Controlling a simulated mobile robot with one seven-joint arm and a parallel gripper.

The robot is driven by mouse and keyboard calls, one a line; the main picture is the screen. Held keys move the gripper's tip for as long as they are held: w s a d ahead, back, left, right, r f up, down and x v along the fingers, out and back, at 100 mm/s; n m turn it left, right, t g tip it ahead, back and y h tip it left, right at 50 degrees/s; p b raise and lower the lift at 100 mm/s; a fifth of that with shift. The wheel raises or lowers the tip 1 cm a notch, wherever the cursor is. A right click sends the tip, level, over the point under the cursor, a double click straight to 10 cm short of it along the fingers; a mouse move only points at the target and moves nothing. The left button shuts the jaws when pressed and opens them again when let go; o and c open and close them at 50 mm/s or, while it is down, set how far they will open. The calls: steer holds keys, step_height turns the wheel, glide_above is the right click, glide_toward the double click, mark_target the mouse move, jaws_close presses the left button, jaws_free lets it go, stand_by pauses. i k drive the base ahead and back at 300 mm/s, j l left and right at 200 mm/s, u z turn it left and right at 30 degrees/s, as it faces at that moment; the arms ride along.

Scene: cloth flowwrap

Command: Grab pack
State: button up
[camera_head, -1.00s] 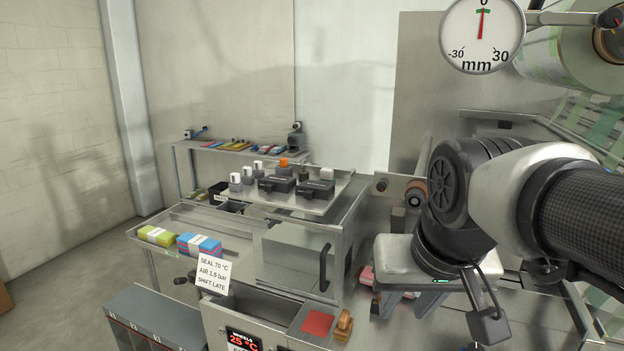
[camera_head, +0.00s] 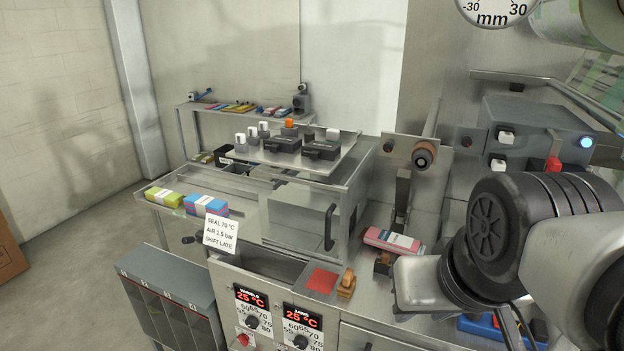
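A pink pack with a white label (camera_head: 393,241) lies on the steel worktop, right of the clear-sided box. A yellow-green pack (camera_head: 165,197) and a blue and red pack (camera_head: 205,206) lie on the steel shelf at the left, behind a paper note. My arm comes in from the right.
A transparent box with a black handle (camera_head: 329,228) stands mid-bench. A red pad (camera_head: 322,281) and a wooden-handled stamp (camera_head: 346,283) lie in front. A grey slotted rack (camera_head: 165,290) stands lower left. A control box with buttons (camera_head: 540,135) is behind my arm.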

mark_target(398, 244)
steer(key=i+j+z, duration=0.15)
steer(key=j+z, duration=0.55)
steer(key=j, duration=0.2)
steer(key=l+z, duration=0.1)
steer(key=j, duration=0.2)
steer(key=i+u, duration=0.05)
